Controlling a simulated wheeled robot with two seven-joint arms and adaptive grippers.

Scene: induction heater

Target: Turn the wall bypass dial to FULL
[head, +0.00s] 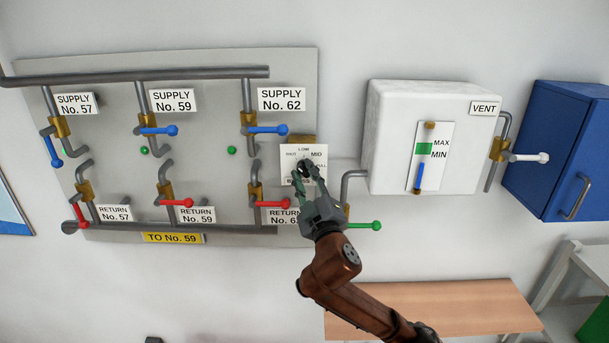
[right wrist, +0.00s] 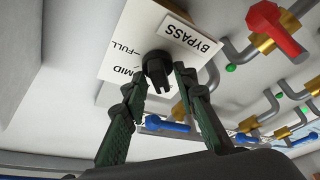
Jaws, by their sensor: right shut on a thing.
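The bypass dial's white plate (head: 318,151) hangs on the wall board, left of the white tank. In the head view it reads SHUT, LOW, MID and a partly covered FULL. My right gripper (head: 303,172) is in front of the plate and hides the knob there. In the right wrist view the black knob (right wrist: 157,70) sits between the two fingertips of my right gripper (right wrist: 158,82), which is shut on it. The plate (right wrist: 130,45) shows BYPASS, FULL and MID there. I cannot tell which mark the knob points at. My left gripper is not in view.
Red return handles (head: 272,204) and blue supply handles (head: 268,130) stand out left of the dial. A green-handled valve (head: 365,225) is just to its lower right. The white tank (head: 400,125) and blue cabinet (head: 565,150) are further right. A wooden bench (head: 470,308) is below.

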